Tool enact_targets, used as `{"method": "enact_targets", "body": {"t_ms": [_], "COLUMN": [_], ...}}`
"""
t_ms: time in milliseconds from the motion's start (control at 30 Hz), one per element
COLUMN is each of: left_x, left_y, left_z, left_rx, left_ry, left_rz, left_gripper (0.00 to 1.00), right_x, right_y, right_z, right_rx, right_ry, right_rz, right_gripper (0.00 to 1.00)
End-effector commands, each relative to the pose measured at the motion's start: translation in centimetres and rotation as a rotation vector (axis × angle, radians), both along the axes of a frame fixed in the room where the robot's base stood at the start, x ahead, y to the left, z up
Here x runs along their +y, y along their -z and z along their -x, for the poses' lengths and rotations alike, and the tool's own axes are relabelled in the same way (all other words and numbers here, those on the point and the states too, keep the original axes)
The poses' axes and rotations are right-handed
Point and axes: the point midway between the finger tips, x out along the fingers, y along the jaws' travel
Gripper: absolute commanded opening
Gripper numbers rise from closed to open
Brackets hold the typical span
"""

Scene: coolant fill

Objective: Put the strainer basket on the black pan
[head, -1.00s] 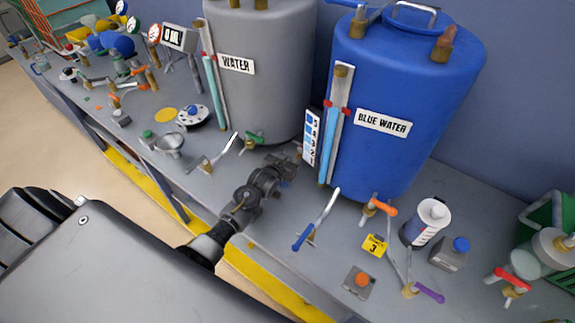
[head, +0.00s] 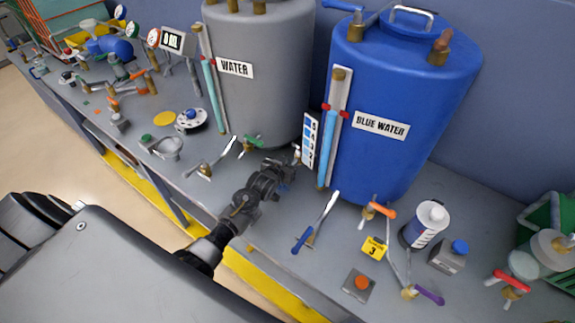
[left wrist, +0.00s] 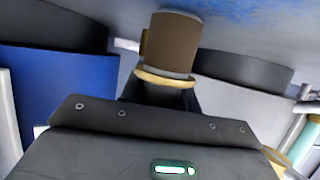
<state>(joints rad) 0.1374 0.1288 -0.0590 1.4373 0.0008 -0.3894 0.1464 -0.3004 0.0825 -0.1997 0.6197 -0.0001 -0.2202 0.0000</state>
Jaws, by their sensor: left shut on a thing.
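My left gripper (head: 284,178) is low over the bench, in front of the gap between the two tanks. In the left wrist view it is shut on a brown cylinder with a gold rim (left wrist: 172,48), which looks like the strainer basket. The wrist view seems upside down, with the bench at the top. The cylinder points toward the bench; I cannot tell whether it touches. In the head view the gripper mostly hides it. I cannot pick out the black pan with certainty. My right gripper is not in view.
The grey water tank (head: 262,95) and blue water tank (head: 385,165) stand behind the gripper. A blue-handled lever (head: 303,240) stands to its right, another lever (head: 222,155) to its left.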

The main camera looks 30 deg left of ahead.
Motion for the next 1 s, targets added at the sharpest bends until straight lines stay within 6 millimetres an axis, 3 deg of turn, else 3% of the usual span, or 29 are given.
{"method": "enact_targets", "body": {"t_ms": [133,300,633,800,1000], "left_x": [-0.1,0.0,1.1,2.1,2.7], "left_y": [-0.2,-2.9,-8.8,-10.4,-12.0], "left_z": [0.2,0.4,5.3,9.3,12.4], "left_rx": [0.012,0.006,0.001,0.004,0.004], "left_ry": [0.001,0.001,0.001,0.002,0.001], "left_rz": [0.001,0.000,-0.003,-0.005,-0.003], "left_gripper": [0.07,0.07,0.07,0.07,0.07], "right_x": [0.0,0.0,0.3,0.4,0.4], "right_y": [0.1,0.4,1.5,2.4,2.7], "right_z": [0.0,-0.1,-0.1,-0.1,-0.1], "right_rx": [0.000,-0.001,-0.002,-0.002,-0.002], "right_ry": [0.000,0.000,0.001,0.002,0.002], "right_rz": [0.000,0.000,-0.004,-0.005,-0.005], "right_gripper": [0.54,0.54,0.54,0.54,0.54]}}
